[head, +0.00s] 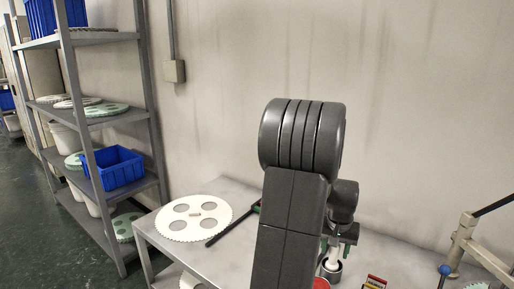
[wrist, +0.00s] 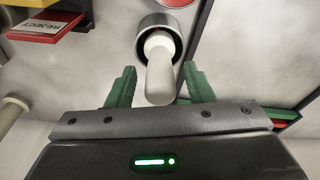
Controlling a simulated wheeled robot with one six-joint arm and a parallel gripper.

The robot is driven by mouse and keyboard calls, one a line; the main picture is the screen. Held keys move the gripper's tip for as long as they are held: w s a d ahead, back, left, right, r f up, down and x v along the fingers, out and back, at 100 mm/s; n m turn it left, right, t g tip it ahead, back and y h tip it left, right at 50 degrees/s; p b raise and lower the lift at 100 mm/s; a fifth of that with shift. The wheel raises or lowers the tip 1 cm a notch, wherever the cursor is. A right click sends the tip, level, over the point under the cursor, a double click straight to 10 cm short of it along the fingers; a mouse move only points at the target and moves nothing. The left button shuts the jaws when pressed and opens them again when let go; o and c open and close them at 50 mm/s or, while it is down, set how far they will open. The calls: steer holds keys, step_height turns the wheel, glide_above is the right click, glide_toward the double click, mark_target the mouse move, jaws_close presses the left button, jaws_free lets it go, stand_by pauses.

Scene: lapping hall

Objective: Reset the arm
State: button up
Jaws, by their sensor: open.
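My arm rises in the middle of the head view and hides part of the table behind it. My gripper (wrist: 160,88) is open, with its green fingers apart on either side of a white rounded handle (wrist: 160,75). The fingers show a gap to the handle, and nothing is gripped. The handle stands in a round metal cup (wrist: 169,20). In the head view the gripper (head: 339,237) is partly hidden behind my arm, just above the cup (head: 331,274).
A grey table (head: 231,187) carries a white toothed disc with holes (head: 194,217) and a dark bar (head: 232,226). A red REJECT box (wrist: 46,29) is near the cup. A beige frame with a lever (head: 462,240) stands right. Shelving (head: 148,95) is left.

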mark_target(334, 257)
steer(key=f, duration=0.3)
steer(key=shift+w+d+f, duration=0.1)
steer(key=shift+w+f, duration=0.1)
steer(key=shift+f, duration=0.1)
step_height(334, 257, up, 3)
steer(key=shift+f, duration=0.15)
steer(key=shift+r, duration=0.65)
